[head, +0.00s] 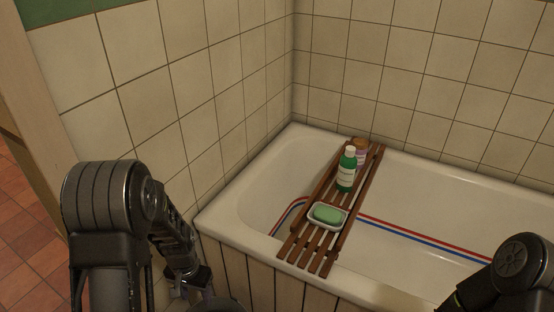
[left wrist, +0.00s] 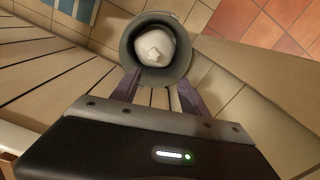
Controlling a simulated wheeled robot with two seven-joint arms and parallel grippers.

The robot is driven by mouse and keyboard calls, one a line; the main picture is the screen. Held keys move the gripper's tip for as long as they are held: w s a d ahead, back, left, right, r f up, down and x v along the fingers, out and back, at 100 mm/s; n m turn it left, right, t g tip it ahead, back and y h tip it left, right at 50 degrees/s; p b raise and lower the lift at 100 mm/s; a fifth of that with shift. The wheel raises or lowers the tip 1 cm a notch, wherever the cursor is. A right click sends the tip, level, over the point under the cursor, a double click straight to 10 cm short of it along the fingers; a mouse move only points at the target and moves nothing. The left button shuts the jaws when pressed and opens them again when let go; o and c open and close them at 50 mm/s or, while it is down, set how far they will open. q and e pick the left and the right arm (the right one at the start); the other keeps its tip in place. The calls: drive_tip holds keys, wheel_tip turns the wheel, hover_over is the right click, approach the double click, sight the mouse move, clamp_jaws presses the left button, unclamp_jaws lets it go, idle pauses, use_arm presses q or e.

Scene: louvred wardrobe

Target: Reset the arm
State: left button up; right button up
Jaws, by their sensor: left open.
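My left arm comes in from the left in the head view and bends down beside the bathtub's front corner. My left gripper (head: 190,287) is low there, partly cut off and dark. In the left wrist view the two fingers of my left gripper (left wrist: 157,92) are apart, pointing toward a round grey bin (left wrist: 127,47). Something white (left wrist: 156,46) lies in the bin. Nothing shows held between the fingers, though I cannot tell how far the bin is from the tips. Part of my right arm shows at the lower right of the head view; its gripper is out of view.
The white bathtub (head: 455,200) fills the right, with a wooden rack (head: 300,252) across it. The rack bears a green bottle (head: 346,172), a purple-labelled jar (head: 360,152) and green soap (head: 327,213) in a dish. Tiled walls (head: 215,70) close the corner.

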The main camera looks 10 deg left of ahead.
use_arm(q)
drive_tip(key=s+d+f+n+t+h, duration=0.1)
drive_tip(key=d+f, duration=0.3)
drive_tip(key=d, duration=0.2)
drive_tip(key=s+d+f+t, duration=0.1)
drive_tip(key=d+f, duration=0.2)
drive_tip(key=d, duration=0.3)
drive_tip(key=s+d+f+n+g+h, duration=0.1)
drive_tip(key=s+d+f+h, duration=0.2)
drive_tip(key=s+d, duration=1)
wheel_tip(320, 180, up, 16)
drive_tip(key=p, duration=1.6)
drive_tip(key=shift+w+r, duration=0.15)
drive_tip(key=shift+w, duration=0.25)
